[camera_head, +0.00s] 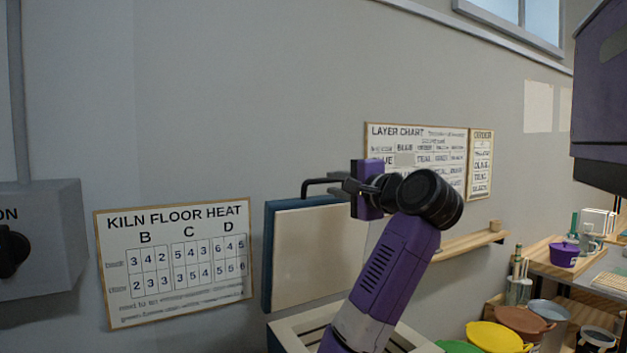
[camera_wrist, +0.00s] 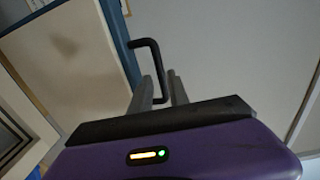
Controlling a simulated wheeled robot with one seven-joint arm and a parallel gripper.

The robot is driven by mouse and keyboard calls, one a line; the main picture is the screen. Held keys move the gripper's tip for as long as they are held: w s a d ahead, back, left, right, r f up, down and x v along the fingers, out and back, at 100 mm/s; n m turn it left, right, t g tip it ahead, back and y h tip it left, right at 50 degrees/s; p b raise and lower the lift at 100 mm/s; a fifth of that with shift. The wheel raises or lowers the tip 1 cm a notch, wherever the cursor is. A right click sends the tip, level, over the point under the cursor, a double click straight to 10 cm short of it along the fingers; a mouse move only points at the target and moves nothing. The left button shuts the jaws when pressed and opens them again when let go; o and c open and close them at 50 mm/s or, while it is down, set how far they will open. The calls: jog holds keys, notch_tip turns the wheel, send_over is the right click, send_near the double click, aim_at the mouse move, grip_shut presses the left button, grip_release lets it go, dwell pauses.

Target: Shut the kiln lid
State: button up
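The kiln lid (camera_head: 312,255) stands raised and upright against the wall, with a cream inner face and a blue edge. It also shows at the left of the wrist view (camera_wrist: 75,45). Its black bent handle (camera_head: 318,182) sticks out at the top and shows in the wrist view (camera_wrist: 148,43). The kiln body (camera_head: 290,338) is below, its top partly hidden by my arm. My gripper (camera_head: 352,186) is at the handle's right end. In the wrist view its two fingers (camera_wrist: 161,92) stand apart with the handle's end between them; a firm grip is not visible.
A kiln floor heat chart (camera_head: 175,262) and a grey switch box (camera_head: 40,240) are on the wall at left. A layer chart (camera_head: 415,140) and a wooden shelf (camera_head: 465,245) are behind my arm. Coloured tubs (camera_head: 495,338) and a bench (camera_head: 545,262) stand at right.

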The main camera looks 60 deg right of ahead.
aim_at(319, 180)
jog(key=p+x, duration=0.1)
jog(key=x, duration=0.6)
jog(key=shift+w+d, duration=0.15)
jog(key=shift+w, duration=0.2)
grip_shut()
dwell(1.1)
